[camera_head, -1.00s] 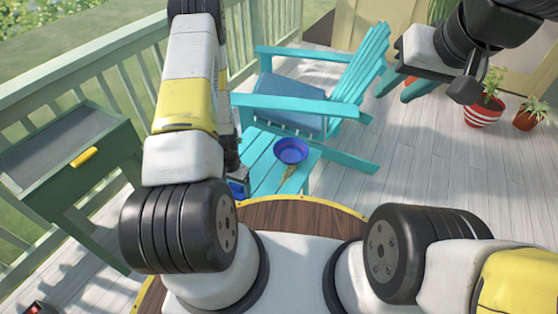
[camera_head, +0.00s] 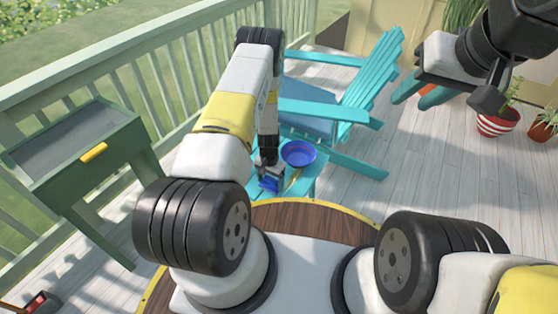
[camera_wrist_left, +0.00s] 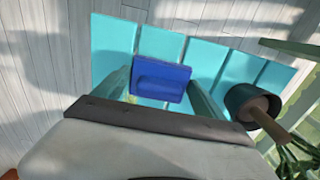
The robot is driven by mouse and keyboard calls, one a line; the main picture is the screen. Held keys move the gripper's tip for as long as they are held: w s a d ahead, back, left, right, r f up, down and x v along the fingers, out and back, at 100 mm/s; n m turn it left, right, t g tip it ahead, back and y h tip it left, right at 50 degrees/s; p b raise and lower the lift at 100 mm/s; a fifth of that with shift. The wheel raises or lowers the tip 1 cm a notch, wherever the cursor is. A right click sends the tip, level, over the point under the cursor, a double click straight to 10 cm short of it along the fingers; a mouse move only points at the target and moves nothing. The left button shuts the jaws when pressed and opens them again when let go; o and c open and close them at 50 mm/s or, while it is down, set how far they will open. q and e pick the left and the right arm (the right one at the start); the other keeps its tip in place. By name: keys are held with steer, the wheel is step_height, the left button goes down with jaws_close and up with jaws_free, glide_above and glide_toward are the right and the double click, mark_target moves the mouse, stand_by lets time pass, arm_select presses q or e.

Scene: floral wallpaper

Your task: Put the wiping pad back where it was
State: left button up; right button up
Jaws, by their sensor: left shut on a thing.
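The blue wiping pad (camera_head: 268,185) is at my left gripper (camera_head: 268,170), over the near left part of the turquoise side table (camera_head: 308,186). In the left wrist view the pad (camera_wrist_left: 160,80) sits between the two fingers of my left gripper (camera_wrist_left: 162,92), which is shut on it. The table's slats (camera_wrist_left: 205,65) show beneath; whether the pad touches them I cannot tell. My right gripper (camera_head: 487,98) is raised at the upper right, far from the table, and its jaw opening is unclear.
A blue bowl (camera_head: 298,153) stands on the side table, close right of my left gripper. A turquoise armchair (camera_head: 340,112) is behind. Potted plants (camera_head: 495,123) are right. Floor between is clear.

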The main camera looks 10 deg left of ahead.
arm_select(q)
steer(key=shift+w+d, duration=0.25)
steer(key=shift+f, duration=1.8)
steer(key=shift+f, duration=0.1)
steer(key=o, duration=1.3)
steer(key=shift+c, duration=0.2)
step_height(320, 180, up, 12)
steer(key=shift+w+r, duration=0.1)
steer(key=shift+r, duration=0.05)
step_height(320, 180, up, 15)
steer(key=w+d+n+t+h, duration=0.1)
steer(key=w, duration=0.1)
step_height(320, 180, up, 20)
steer(key=n+t+h, duration=0.1)
steer(key=t, duration=0.1)
glide_above(272, 186)
steer(key=d, duration=0.2)
steer(key=s+r+t, duration=0.1)
steer(key=s+r, duration=0.7)
steer(key=s, duration=0.3)
steer(key=s+r+n+t, duration=0.1)
steer(key=s+r+t, duration=0.1)
steer(key=s+r, duration=0.6)
steer(key=s, duration=0.3)
steer(key=shift+s, duration=0.15)
